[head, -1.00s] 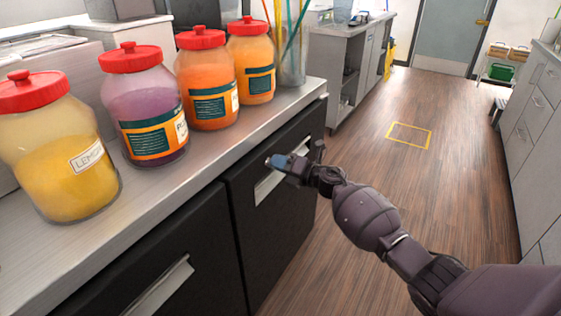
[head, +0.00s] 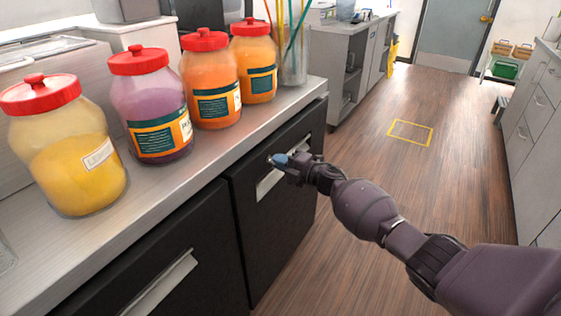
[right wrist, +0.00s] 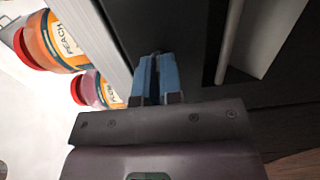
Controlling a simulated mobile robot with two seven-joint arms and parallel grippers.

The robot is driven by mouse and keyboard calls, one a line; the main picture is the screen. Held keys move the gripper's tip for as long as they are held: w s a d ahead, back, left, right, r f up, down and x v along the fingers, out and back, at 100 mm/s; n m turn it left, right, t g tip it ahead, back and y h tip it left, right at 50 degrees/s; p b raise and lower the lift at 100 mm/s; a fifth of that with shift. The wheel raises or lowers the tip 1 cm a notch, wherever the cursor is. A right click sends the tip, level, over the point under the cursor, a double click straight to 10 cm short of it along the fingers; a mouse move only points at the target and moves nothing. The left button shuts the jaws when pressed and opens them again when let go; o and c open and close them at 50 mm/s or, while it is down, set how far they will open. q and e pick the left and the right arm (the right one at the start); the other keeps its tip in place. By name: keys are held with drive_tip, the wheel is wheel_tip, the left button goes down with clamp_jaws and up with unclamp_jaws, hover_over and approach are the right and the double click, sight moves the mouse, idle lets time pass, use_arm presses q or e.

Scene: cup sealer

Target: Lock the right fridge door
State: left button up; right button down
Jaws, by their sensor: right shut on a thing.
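The right fridge door (head: 285,225) is a black front under the counter. It looks closed, flush with the left door. Its pale recessed handle (head: 268,184) shows just below my right gripper (head: 276,160). My right gripper's blue fingers are at the upper part of this door, under the counter edge. In the right wrist view my right gripper (right wrist: 156,62) is shut on a small dark thing at the door front, mostly hidden between the fingertips. The door handle (right wrist: 230,40) is to the right of the fingers there. My left gripper is out of view.
The left black door (head: 150,255) is beside it. Jars with red lids, such as the lemon jar (head: 72,165), stand on the counter (head: 185,185) above. The wooden floor (head: 400,180) to the right is open, with a yellow square marked on it.

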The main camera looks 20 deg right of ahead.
idle(0.3)
drive_tip(key=c, duration=1.3)
unclamp_jaws()
drive_tip(key=p+v, duration=0.2)
drive_tip(key=v, duration=0.8)
drive_tip(key=shift+s+d, duration=0.25)
drive_tip(key=shift+s, duration=0.05)
